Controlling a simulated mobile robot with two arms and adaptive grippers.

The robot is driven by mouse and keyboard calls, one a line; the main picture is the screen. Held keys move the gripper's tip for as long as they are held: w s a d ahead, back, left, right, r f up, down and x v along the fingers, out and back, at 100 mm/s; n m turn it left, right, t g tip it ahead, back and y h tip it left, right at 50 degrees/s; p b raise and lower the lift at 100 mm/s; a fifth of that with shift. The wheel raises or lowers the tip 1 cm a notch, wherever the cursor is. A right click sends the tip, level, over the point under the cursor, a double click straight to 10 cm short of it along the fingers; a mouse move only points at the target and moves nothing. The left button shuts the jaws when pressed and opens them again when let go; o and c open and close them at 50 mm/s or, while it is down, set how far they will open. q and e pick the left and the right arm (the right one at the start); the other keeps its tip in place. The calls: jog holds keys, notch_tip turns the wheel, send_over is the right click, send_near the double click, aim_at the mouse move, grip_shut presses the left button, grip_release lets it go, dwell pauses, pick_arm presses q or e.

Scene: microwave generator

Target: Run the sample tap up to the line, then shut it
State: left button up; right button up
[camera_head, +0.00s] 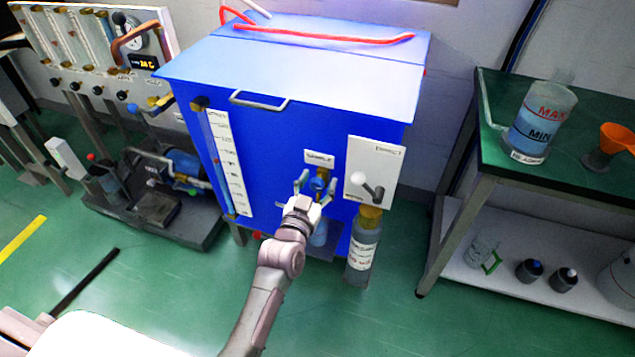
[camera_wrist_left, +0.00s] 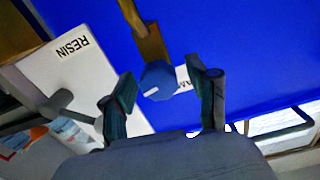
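The blue sample tap knob (camera_head: 318,184) is on the front of the blue cabinet (camera_head: 275,140), under a label reading SAMPLE (camera_head: 319,159). My left gripper (camera_head: 315,187) is at the tap with its fingers open on either side of the knob. In the left wrist view the knob (camera_wrist_left: 158,81), with a white mark, lies between the separated fingertips (camera_wrist_left: 165,90) on a brass-coloured tap body (camera_wrist_left: 145,35). A bluish container (camera_head: 319,234) stands below the tap, partly hidden by my gripper. Its line and level cannot be made out. My right gripper is not in view.
A white panel with a grey lever (camera_head: 374,170) and a grey bottle with an orange cap (camera_head: 362,250) are close right of my gripper. A green bench (camera_head: 590,190) holding a MAX/MIN beaker (camera_head: 540,125) stands right. A pump unit (camera_head: 180,165) stands left.

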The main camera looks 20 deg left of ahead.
pick_arm(q)
jog(key=shift+s, duration=0.1)
jog(key=s, duration=1.1)
jog(key=shift+s+a, duration=0.2)
jog(key=shift+s, duration=0.2)
jog(key=shift+f, duration=0.1)
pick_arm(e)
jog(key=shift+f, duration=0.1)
pick_arm(q)
jog(key=w+b, duration=0.1)
jog(key=w, duration=0.2)
jog(key=w+b, duration=0.1)
jog(key=w, duration=0.2)
jog(key=w+b, duration=0.2)
jog(key=w, duration=0.1)
jog(key=shift+w+d+f, duration=0.1)
jog(key=shift+w+f, duration=0.2)
jog(key=shift+w, duration=0.8)
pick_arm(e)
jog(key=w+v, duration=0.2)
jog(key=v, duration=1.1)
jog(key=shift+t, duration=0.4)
pick_arm(q)
jog(key=shift+c, duration=0.3)
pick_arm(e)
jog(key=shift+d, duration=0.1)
